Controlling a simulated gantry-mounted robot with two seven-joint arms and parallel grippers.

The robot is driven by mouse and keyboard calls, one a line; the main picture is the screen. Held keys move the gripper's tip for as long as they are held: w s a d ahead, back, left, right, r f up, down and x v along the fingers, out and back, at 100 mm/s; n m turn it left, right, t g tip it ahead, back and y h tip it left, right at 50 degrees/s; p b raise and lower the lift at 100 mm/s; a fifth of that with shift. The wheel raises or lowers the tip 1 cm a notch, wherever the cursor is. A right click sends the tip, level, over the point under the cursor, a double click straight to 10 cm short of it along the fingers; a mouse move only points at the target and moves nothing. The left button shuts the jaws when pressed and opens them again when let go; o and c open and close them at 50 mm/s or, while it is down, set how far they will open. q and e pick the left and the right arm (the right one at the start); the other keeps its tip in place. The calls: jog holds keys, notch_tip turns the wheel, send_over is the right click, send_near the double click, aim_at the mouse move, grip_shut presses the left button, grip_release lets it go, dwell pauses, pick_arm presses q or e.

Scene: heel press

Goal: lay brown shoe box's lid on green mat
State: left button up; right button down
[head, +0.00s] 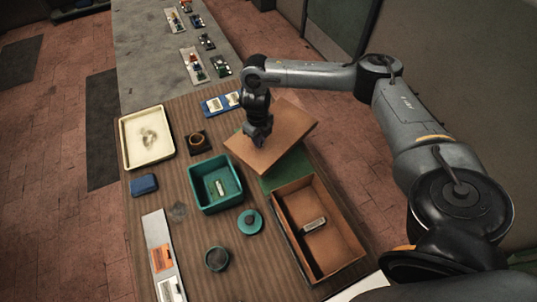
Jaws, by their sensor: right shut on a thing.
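The brown lid (289,133) is in the grip of my right gripper (260,143), which is shut on it. The lid is tilted and sits over the green mat (286,176). The mat is partly hidden by the lid, with its near part showing. I cannot tell whether the lid touches the mat. The open brown shoe box (343,254) stands just in front of the mat, with a small pale object (314,224) inside. My left gripper is not in view.
A teal bin (215,184) holding a small pale item stands left of the mat. A teal round lid (250,222), a dark round cup (217,258), a blue block (144,185), a cream tray (147,137) and a blue tray (221,103) are also on the table.

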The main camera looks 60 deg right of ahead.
jog(key=shift+s+d+f+p, duration=0.1)
jog(key=shift+f+p, duration=0.1)
jog(key=shift+f, duration=2.2)
jog(key=shift+s+f+p, duration=0.1)
jog(key=shift+f+p, duration=0.05)
jog(key=shift+f, duration=2.25)
jog(key=shift+w, duration=0.1)
jog(key=c, duration=1.6)
grip_release()
jog(key=shift+f, duration=0.1)
jog(key=o, duration=0.4)
jog(key=shift+o, duration=0.2)
